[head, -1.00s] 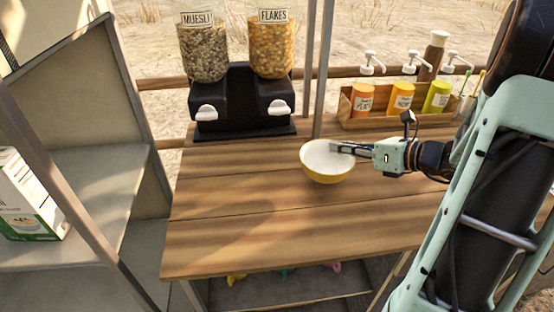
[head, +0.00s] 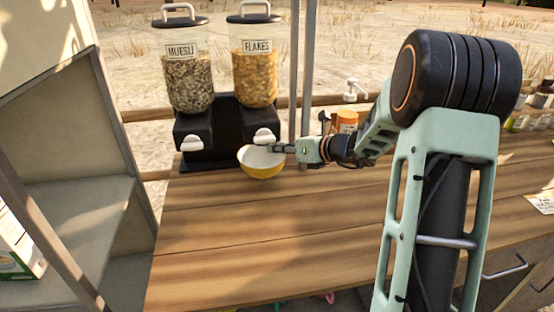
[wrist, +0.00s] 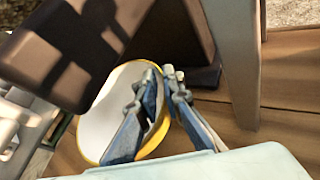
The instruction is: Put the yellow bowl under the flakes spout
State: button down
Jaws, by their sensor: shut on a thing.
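The yellow bowl (head: 262,170), white inside, is upright in the head view, just in front of the flakes side of the black dispenser base. My gripper (head: 281,148) is shut on its right rim. In the wrist view the bowl (wrist: 105,110) lies beneath and left of my gripper (wrist: 165,85), whose fingers pinch the rim. The flakes container (head: 256,75) stands on the right half of the dispenser, with its white spout lever (head: 264,136) right above the bowl's back rim. Whether the bowl touches the table is hard to tell.
The muesli container (head: 187,80) with its own white lever (head: 191,144) is to the left. A metal post (head: 307,70) rises right of the dispenser. Orange bottle (head: 347,120) stands behind my arm. The wooden table (head: 230,235) is clear in front.

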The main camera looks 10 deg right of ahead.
aim_at(277, 159)
jog(key=shift+f+b, duration=0.4)
jog(key=shift+f, duration=1.4)
jog(key=shift+f, duration=0.25)
jog(key=c, duration=2.1)
grip_release()
jog(key=shift+r, duration=0.1)
jog(key=shift+s+d+r, duration=0.2)
jog(key=shift+r, duration=0.1)
jog(key=p+v, duration=0.1)
jog(key=v, duration=1)
jog(key=shift+s+r+p, duration=0.1)
jog(key=shift+s+p, duration=0.1)
jog(key=shift+p, duration=0.1)
